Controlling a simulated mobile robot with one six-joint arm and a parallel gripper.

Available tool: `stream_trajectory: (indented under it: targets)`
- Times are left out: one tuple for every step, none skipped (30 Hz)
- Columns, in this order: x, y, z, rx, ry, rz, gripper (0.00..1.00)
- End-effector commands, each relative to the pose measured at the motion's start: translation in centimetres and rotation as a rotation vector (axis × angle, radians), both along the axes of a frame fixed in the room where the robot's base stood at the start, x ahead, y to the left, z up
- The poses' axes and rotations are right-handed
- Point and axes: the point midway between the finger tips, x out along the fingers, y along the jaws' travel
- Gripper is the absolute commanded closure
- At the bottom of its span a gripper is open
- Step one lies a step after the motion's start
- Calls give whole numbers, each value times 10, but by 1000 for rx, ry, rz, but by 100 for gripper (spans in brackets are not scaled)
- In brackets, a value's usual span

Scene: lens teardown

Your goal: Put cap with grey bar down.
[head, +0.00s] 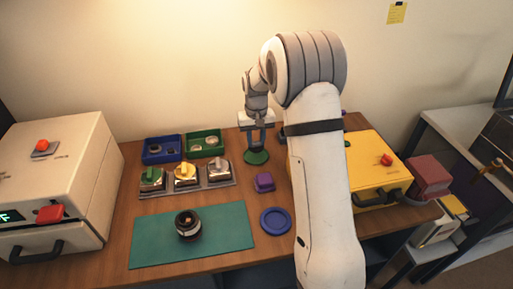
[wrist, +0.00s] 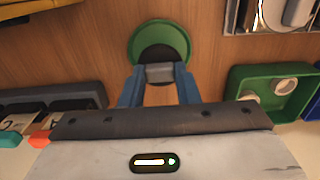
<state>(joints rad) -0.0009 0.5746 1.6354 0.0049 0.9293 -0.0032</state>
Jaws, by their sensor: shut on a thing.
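My gripper (head: 257,138) points down at the back middle of the table, right of the green tray. In the wrist view, its blue fingers (wrist: 158,86) are shut on the grey bar (wrist: 159,72) of a dark round cap (wrist: 157,52). The cap is over the near part of a round green dish (wrist: 174,32), which also shows in the head view (head: 256,157). I cannot tell whether the cap touches the dish. Much of the cap is hidden by the fingers and bar in the head view.
A purple block (head: 264,182), blue dish (head: 276,221), and lens (head: 188,224) on the green mat (head: 150,245) are nearer.

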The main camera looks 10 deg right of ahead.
Motion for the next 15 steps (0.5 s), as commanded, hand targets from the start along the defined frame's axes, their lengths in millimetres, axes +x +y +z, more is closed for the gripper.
stream_trajectory:
  targets:
    - [0, 0, -4, 0, 2, 0, 100]
    - [-1, 0, -7, 0, 3, 0, 100]
    - [-1, 0, -13, 0, 3, 0, 100]
    - [-1, 0, -17, 0, 4, 0, 100]
    - [-1, 0, -22, 0, 6, 0, 100]
    - [-1, 0, -28, 0, 4, -1, 100]
    - [-1, 0, -32, 0, 4, -1, 100]
    - [-1, 0, -35, 0, 4, -1, 100]
    - [-1, 0, -37, 0, 2, -1, 100]
    - [0, 0, -37, 0, 1, -1, 100]
    - [0, 0, -37, 0, 0, -1, 100]
    - [0, 0, -37, 0, 0, -1, 100]
    - [0, 0, -37, 0, 0, -1, 100]
    - [0, 0, -37, 0, 0, -1, 100]
    - [0, -1, -37, 0, 0, -1, 100]
